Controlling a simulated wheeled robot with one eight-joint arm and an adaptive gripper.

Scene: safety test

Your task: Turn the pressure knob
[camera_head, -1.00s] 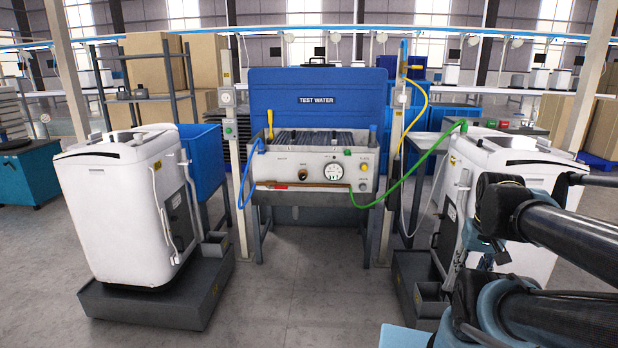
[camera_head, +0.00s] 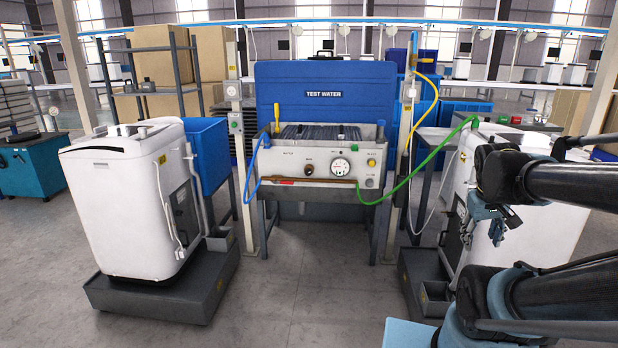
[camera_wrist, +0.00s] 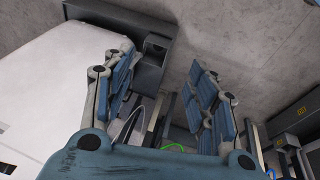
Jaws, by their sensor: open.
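The blue-backed TEST WATER station (camera_head: 323,95) stands ahead at the centre of the head view. Its pale front panel (camera_head: 290,182) carries a small dark brown knob (camera_head: 308,168), a round white gauge (camera_head: 340,167) to the knob's right, and a yellow button (camera_head: 371,162). The panel lettering is too small to tell which control is marked pressure. My gripper (camera_head: 482,218) is at the right, in front of the right white machine and well away from the panel. In the wrist view my gripper (camera_wrist: 160,95) has its blue fingers spread apart with nothing held; the knob is not visible there.
White machines (camera_head: 110,215) and (camera_head: 520,225) stand left and right on dark trays. The grey floor (camera_head: 310,270) in front is clear.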

